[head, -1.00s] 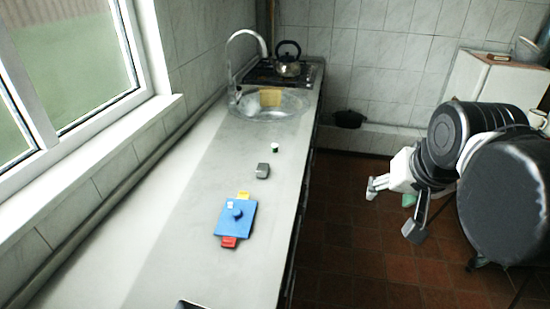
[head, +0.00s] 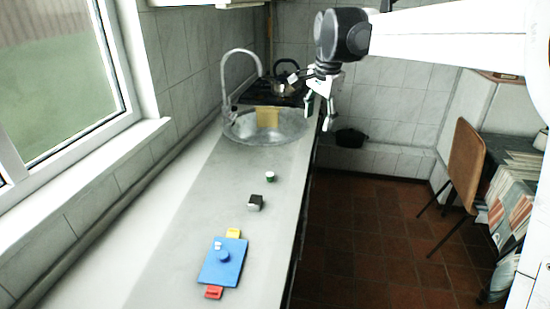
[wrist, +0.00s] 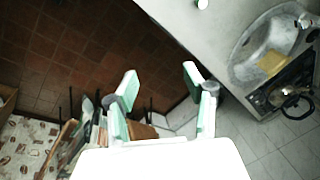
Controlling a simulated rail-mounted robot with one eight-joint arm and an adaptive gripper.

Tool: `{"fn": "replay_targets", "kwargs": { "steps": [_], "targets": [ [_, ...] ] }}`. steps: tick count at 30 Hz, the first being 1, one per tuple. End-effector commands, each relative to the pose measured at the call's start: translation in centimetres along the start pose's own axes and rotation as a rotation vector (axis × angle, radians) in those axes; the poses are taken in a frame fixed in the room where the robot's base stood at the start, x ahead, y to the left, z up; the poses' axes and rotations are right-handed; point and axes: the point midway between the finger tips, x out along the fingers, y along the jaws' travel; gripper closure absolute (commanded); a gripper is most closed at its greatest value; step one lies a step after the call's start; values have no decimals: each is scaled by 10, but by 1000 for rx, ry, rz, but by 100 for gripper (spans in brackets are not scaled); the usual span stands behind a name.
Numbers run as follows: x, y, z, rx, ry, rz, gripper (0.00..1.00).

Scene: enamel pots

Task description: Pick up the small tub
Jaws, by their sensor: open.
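The small tub, a little white and green thing (head: 270,176), stands on the grey counter between the sink and a dark grey block. In the wrist view it is probably the small white shape (wrist: 202,4) cut by the top edge. My gripper (head: 318,108) is open and empty. It hangs in the air by the counter's right edge near the sink, farther back than the tub and apart from it.
The dark grey block (head: 255,202) and a blue board (head: 223,262) with yellow and red ends lie nearer on the counter. A sink (head: 268,126) with a tall tap and a kettle (head: 283,87) are behind. A chair (head: 466,155) stands right, past open tiled floor.

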Motion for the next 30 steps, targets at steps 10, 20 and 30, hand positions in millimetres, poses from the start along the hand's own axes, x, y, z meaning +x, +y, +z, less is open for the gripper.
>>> {"fn": "replay_targets", "kwargs": {
  "steps": [10,20,30],
  "targets": [
    [74,-88,-11,233,-50,86,53],
    [160,-147,-2,455,-70,181,53],
    [227,-173,17,615,-68,253,53]
  ]
}}
